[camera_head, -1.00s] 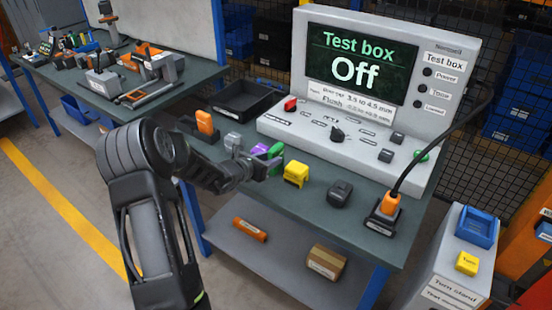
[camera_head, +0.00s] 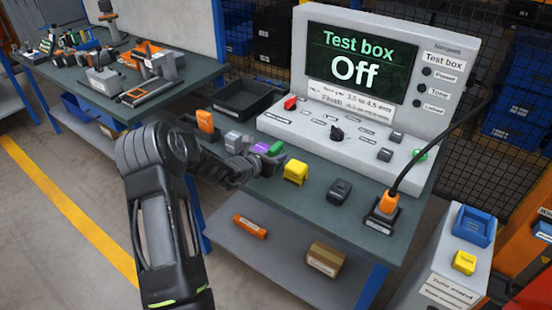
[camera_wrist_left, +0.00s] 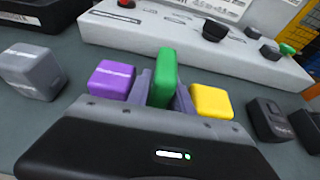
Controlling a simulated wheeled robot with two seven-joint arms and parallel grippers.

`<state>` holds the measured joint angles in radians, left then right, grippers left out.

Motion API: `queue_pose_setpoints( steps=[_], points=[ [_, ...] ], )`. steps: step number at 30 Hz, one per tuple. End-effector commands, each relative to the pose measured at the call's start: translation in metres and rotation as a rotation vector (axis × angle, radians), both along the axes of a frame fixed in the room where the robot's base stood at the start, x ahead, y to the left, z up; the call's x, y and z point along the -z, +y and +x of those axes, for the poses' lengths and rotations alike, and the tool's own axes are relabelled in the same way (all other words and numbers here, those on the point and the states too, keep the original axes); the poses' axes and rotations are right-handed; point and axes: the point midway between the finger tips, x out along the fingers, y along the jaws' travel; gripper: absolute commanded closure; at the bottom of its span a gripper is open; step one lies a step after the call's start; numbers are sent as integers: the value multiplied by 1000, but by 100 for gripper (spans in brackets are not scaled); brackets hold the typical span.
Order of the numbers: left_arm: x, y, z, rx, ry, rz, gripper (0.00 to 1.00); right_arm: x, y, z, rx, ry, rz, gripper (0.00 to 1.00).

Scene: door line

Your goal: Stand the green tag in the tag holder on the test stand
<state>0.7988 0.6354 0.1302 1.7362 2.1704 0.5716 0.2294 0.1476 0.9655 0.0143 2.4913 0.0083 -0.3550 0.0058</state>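The green tag (camera_wrist_left: 163,78) stands upright between the two grey fingers of my left gripper (camera_wrist_left: 165,92) in the left wrist view. The fingers are close on both sides of it; I cannot tell whether they press on it. In the head view my left gripper (camera_head: 258,168) is at the front edge of the bench, with the green tag (camera_head: 276,148) just beyond it. The tag's lower end is hidden. I cannot make out for certain which thing is the tag holder. My right gripper is not in view.
A purple block (camera_wrist_left: 103,80) and a yellow block (camera_wrist_left: 212,101) stand close on either side of the fingers. The test box (camera_head: 365,75) reads "Off". A black tray (camera_head: 243,98), an orange block (camera_head: 205,122) and an orange plug (camera_head: 390,203) are also on the bench.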

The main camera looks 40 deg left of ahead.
Motion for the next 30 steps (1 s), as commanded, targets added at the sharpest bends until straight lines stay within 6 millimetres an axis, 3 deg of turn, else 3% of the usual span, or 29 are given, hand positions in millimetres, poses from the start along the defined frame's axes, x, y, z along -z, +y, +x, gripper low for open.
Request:
queue_pose_setpoints(
  steps=[9,24,30],
  points=[
    [0,0,0,0,0,0,100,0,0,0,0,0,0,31],
    [-1,0,0,0,-1,0,100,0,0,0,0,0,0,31],
    [-16,0,1,1,-4,2,100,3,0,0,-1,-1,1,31]
  ],
)
